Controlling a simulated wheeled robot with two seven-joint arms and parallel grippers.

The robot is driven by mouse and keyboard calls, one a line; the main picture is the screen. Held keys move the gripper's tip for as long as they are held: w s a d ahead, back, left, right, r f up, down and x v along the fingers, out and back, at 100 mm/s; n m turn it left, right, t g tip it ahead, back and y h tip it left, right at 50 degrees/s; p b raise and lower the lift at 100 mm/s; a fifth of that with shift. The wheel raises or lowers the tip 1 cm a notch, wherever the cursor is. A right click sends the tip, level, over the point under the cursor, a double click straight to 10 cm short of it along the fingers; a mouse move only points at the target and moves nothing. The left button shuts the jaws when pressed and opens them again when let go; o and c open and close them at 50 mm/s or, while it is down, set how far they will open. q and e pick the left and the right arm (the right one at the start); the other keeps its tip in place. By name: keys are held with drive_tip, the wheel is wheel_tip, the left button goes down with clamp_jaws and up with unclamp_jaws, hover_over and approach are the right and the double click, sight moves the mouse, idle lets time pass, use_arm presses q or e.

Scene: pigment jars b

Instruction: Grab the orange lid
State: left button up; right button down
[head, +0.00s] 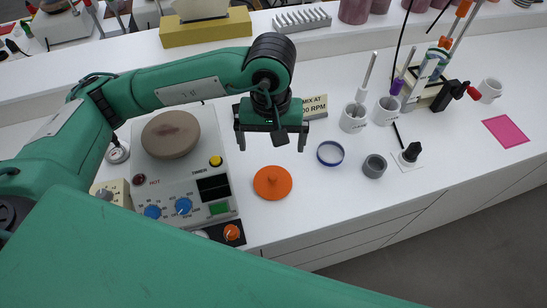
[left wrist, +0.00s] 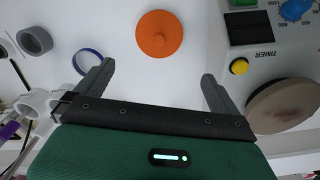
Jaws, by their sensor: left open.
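The orange lid (head: 272,183) is a round disc with a small knob on top, lying on the white counter. My left gripper (head: 271,146) is open and empty, above and behind the lid in the head view. In the left wrist view the orange lid (left wrist: 159,34) is beyond the two fingertips (left wrist: 157,70), roughly in line with the gap between them and apart from both. My right gripper is not identifiable in either view.
A hotplate device (head: 185,165) with a brown disc stands left of the lid. A blue ring (head: 330,153) and a grey cup (head: 374,166) are to the right. White mugs (head: 353,119) stand farther back. The counter's front edge is close to the lid.

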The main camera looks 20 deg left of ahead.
use_arm(q)
drive_tip(key=p, duration=0.2)
hover_over(273, 175)
drive_tip(key=f, duration=0.4)
drive_tip(key=shift+s+a+f, duration=0.1)
drive_tip(key=shift+s+f, duration=0.15)
drive_tip(key=shift+f, duration=0.15)
drive_tip(key=f, duration=0.3)
drive_tip(key=shift+w+f, duration=0.15)
drive_tip(key=shift+w, duration=0.05)
drive_tip(key=shift+f, duration=0.1)
drive_tip(key=shift+f+p, duration=0.25)
drive_tip(key=shift+p, duration=0.15)
wheel_tip(273, 175, down, 4)
drive_tip(key=shift+p, duration=1)
drive_tip(key=shift+f, duration=0.35)
use_arm(e)
drive_tip(key=r, duration=0.1)
drive_tip(key=s+r, duration=0.1)
drive_tip(key=r, duration=0.1)
drive_tip(key=s+r, duration=0.1)
drive_tip(key=shift+s+a+r, duration=0.1)
drive_tip(key=shift+r, duration=0.3)
use_arm(q)
drive_tip(key=shift+c, duration=0.4)
